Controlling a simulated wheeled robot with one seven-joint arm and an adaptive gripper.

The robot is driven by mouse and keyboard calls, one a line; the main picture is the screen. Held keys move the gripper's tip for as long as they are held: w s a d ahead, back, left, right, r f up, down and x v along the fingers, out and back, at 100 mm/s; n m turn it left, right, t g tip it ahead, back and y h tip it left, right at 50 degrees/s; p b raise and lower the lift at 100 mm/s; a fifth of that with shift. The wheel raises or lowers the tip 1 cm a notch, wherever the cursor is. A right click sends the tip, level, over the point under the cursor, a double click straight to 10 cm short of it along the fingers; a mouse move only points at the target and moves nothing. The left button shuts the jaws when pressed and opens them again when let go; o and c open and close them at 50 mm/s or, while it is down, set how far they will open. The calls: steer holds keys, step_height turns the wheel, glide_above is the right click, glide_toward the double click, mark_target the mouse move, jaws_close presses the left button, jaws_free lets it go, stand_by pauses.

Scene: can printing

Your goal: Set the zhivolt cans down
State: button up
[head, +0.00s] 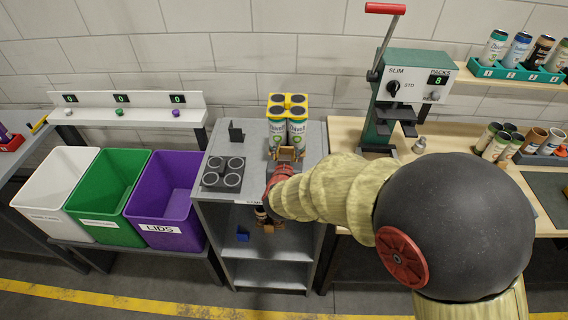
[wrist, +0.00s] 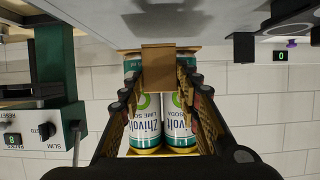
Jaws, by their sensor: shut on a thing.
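The zhivolt cans (head: 298,134) are a pack of white and green cans with dark ends, held under a yellow top carrier (head: 288,99). The pack is upright over the back of the grey stand's top (head: 313,140); I cannot tell if it touches. In the wrist view, which is upside down, two cans (wrist: 178,122) face me with lime labels. My gripper (wrist: 160,105) has its fingers on both sides of the pack and is shut on it. A brown block (wrist: 158,68) covers part of the can fronts. The far cans are mostly hidden.
A dark holder with several round rings (head: 223,174) and a small dark bracket (head: 236,131) stand left on the grey top. White, green and purple bins (head: 165,200) are farther left. A green can press (head: 405,90) stands on the wooden bench at right, with more cans (head: 495,143).

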steer(key=shift+w+a+f, duration=0.25)
steer(key=shift+w+f, duration=0.3)
steer(key=shift+f, duration=0.15)
steer(key=shift+w+a+f+b, duration=0.15)
steer(key=shift+f+b, duration=0.25)
steer(key=shift+f, duration=0.5)
steer(key=shift+w+d+f+b, duration=0.1)
steer(key=shift+f+b, duration=0.3)
steer(key=shift+f, duration=0.45)
steer(key=shift+f, duration=0.2)
steer(key=o, duration=1)
steer(key=shift+o, duration=0.8)
